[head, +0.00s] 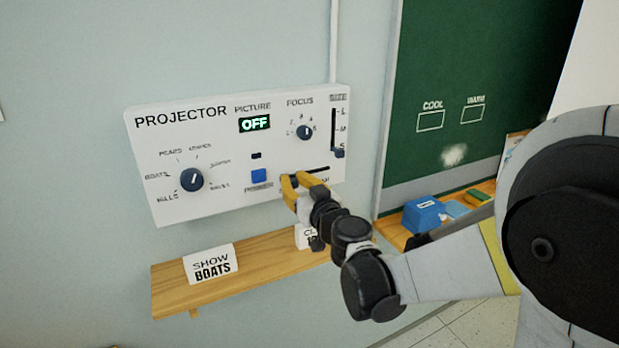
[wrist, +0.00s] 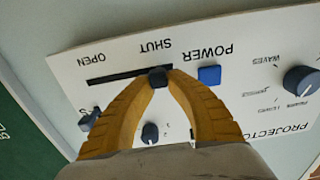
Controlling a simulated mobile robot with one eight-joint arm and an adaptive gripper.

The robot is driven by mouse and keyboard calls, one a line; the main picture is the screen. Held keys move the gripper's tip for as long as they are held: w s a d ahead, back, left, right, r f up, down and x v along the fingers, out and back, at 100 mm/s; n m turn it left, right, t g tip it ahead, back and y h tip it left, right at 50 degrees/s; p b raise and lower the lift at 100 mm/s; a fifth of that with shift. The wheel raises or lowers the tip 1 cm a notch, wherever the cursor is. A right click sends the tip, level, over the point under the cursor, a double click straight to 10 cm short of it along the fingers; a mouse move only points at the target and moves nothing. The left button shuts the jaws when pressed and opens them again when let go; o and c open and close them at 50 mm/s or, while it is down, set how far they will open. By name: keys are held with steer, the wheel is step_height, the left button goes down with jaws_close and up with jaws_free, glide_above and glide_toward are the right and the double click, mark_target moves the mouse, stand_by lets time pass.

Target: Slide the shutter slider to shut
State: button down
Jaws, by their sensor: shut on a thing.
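The white projector panel (head: 215,115) is mounted on the wall. Its shutter slider is a dark knob (wrist: 158,77) in a black horizontal slot (wrist: 115,77), with SHUT printed at one end and OPEN at the other. The wrist view shows the panel upside down, with the knob at the SHUT end, beside the blue power button (wrist: 209,75). My gripper (wrist: 160,78) has its yellow fingers closed on the knob. In the head view my gripper (head: 294,182) covers the slot's left end and most of the knob; the slot's right part (head: 318,169) is bare.
The power button (head: 258,176) is just left of my gripper, the focus knob (head: 304,132) above, and the size slider (head: 339,153) to the right. A wooden shelf (head: 170,297) below holds a SHOW BOATS card (head: 210,263) and another partly hidden card. The picture display (head: 254,123) reads OFF.

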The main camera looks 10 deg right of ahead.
steer(key=shift+a, duration=0.3)
steer(key=shift+d, duration=0.15)
steer(key=c, duration=1.4)
jaws_free()
steer(key=shift+o, duration=0.5)
steer(key=shift+a, duration=0.25)
steer(key=shift+d, duration=0.15)
steer(key=shift+s, duration=0.1)
steer(key=v, duration=1.2)
